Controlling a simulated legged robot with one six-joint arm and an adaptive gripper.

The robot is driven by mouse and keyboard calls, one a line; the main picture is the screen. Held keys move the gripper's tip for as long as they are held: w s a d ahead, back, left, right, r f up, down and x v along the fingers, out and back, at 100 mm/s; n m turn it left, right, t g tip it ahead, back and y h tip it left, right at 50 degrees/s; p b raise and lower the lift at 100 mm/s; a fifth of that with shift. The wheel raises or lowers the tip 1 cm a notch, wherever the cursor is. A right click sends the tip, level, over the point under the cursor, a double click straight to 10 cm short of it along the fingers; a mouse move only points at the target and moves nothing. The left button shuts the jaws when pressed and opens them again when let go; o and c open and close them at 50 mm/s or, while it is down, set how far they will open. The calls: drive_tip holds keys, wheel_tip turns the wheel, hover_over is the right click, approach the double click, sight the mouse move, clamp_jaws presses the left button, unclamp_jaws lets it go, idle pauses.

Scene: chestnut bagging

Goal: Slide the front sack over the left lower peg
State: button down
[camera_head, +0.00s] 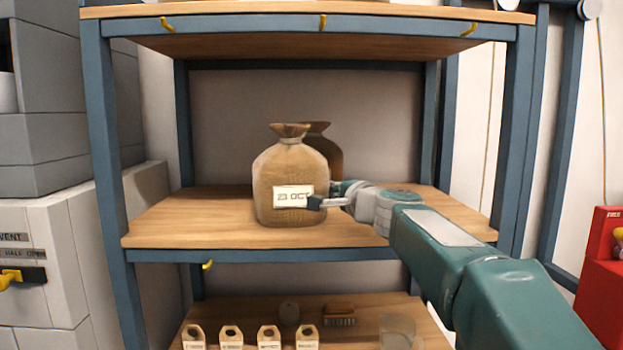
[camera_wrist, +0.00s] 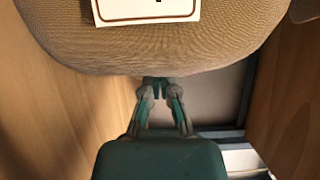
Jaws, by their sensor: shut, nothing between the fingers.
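The front sack (camera_head: 290,180), tan cloth with a gathered dark top and a white label, stands upright on the middle shelf. It fills the top of the wrist view (camera_wrist: 90,50). A second, browner sack (camera_head: 322,146) stands behind it, mostly hidden. The left lower peg (camera_head: 208,265) is a small yellow hook under the middle shelf's front edge, left of the sack. My gripper (camera_head: 317,203) is at the sack's lower right, by the label's edge; its fingers also show in the wrist view (camera_wrist: 158,86). It is shut and empty. I cannot tell whether it touches the cloth.
Bare middle shelf (camera_head: 175,222) lies left of the sack. Blue posts (camera_head: 104,150) bound the rack. Yellow hooks (camera_head: 322,22) line the top shelf's front edge. A red box (camera_head: 603,290) is at right.

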drive_tip(key=shift+a, duration=6.95)
drive_tip(key=shift+d, duration=1.85)
drive_tip(key=s, duration=1.4)
drive_tip(key=s+d+f+n+g+h, duration=0.4)
drive_tip(key=s+d+f, duration=0.5)
drive_tip(key=s+f, duration=0.3)
drive_tip(key=s+d+f+n+g+h, duration=0.3)
drive_tip(key=s+d+f+n+g, duration=0.3)
drive_tip(key=s+f, duration=0.7)
drive_tip(key=d+f+n, duration=0.2)
drive_tip(key=d+f, duration=0.1)
drive_tip(key=shift+s+f+n+g+h, duration=0.2)
drive_tip(key=shift+s+n+g+h, duration=0.1)
drive_tip(key=shift+n+h, duration=0.1)
